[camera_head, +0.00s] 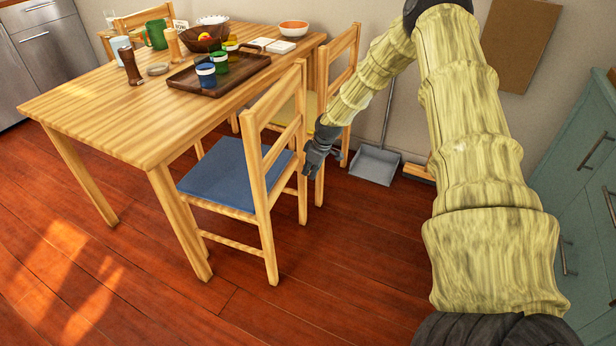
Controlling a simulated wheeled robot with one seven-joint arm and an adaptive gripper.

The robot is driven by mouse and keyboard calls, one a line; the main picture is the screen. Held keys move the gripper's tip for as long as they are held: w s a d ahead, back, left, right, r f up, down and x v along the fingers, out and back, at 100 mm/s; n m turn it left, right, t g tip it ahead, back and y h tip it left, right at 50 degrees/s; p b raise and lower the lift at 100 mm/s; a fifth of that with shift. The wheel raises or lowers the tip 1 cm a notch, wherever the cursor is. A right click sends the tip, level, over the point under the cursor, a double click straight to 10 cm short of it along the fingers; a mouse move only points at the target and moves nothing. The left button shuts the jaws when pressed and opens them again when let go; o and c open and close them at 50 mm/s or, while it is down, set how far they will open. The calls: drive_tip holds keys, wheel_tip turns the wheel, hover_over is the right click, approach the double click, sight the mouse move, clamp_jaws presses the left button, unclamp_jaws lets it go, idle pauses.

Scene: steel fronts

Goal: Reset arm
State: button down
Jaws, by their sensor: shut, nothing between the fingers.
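My arm rises from the bottom right, bends at the top of the view and comes down to the left. My gripper (322,160) is dark grey and points down. It is shut and empty, in the air beside the back of the near wooden chair (270,177) with the blue seat. Whether it touches the chair I cannot tell. The fingertips are small and partly unclear in this view.
A wooden table (110,112) stands at left with a brown tray (256,65), cups and bowls. Another chair (340,68) stands behind my gripper. A dustpan (374,165) rests by the wall. Green cabinets (578,190) are at right. Floor in the front middle is clear.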

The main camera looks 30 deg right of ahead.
drive_tip(key=shift+s+d+r, duration=0.1)
drive_tip(key=shift+s+r, duration=0.05)
drive_tip(key=shift+r, duration=0.25)
drive_tip(key=s+a+f+m+g, duration=0.1)
drive_tip(key=s+a+f, duration=0.55)
drive_tip(key=a, duration=0.25)
drive_tip(key=s+a+f+m, duration=0.1)
drive_tip(key=s+a+f, duration=0.4)
drive_tip(key=s+a, duration=0.25)
drive_tip(key=s+a+f+m, duration=0.1)
drive_tip(key=s+a, duration=0.2)
drive_tip(key=s, duration=0.4)
drive_tip(key=s+a+f+m+g, duration=0.1)
drive_tip(key=s+a+f, duration=0.1)
drive_tip(key=s+a, duration=0.3)
drive_tip(key=s+a+f+m, duration=0.1)
drive_tip(key=s+a, duration=0.1)
drive_tip(key=s, duration=0.6)
drive_tip(key=s+a+r+m+g+h, duration=0.1)
drive_tip(key=s+a+r+h, duration=0.1)
drive_tip(key=s, duration=1.2)
wheel_tip(320, 180, up, 17)
drive_tip(key=p, duration=1.7)
drive_tip(key=shift+w, duration=0.25)
